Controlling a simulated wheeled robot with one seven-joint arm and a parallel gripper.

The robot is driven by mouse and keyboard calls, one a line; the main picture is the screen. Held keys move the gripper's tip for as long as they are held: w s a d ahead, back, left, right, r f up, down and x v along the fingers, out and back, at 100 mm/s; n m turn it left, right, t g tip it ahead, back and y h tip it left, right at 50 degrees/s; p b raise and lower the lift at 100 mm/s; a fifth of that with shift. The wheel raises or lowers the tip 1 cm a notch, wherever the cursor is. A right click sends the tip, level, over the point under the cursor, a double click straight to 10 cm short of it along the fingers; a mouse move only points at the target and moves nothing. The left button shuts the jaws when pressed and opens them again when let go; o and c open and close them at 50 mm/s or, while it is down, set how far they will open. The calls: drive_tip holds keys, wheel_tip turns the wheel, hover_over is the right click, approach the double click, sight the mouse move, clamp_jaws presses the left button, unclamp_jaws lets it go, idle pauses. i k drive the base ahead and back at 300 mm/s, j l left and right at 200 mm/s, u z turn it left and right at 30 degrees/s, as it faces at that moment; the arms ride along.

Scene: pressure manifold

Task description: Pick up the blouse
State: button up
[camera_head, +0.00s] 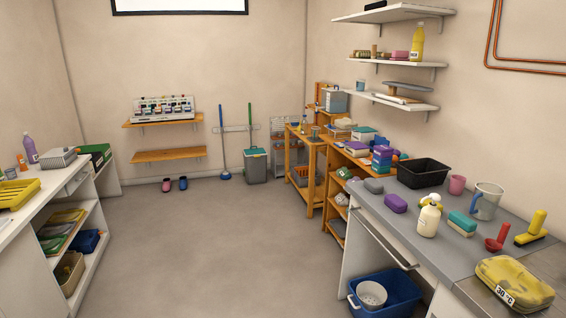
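I cannot make out a blouse for certain in the head view. Folded cloth-like items (66,216) in yellow and green lie on a shelf of the white unit at the left, but they are too small to tell apart. My gripper is not in view.
A grey counter (420,245) at the right holds a black tub (424,172), a white pump bottle (429,216) and a yellow case (514,283). A blue basin (396,290) stands beneath it. Wooden shelves (313,165) stand farther back. The middle floor (215,245) is clear.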

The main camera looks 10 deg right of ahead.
sight(524, 292)
drive_tip(key=z, duration=1.7)
drive_tip(key=i+j+u, duration=0.2)
drive_tip(key=i, duration=0.25)
drive_tip(key=i+j+u, duration=0.2)
drive_tip(key=i, duration=0.3)
drive_tip(key=i+j+u, duration=0.2)
drive_tip(key=i, duration=0.3)
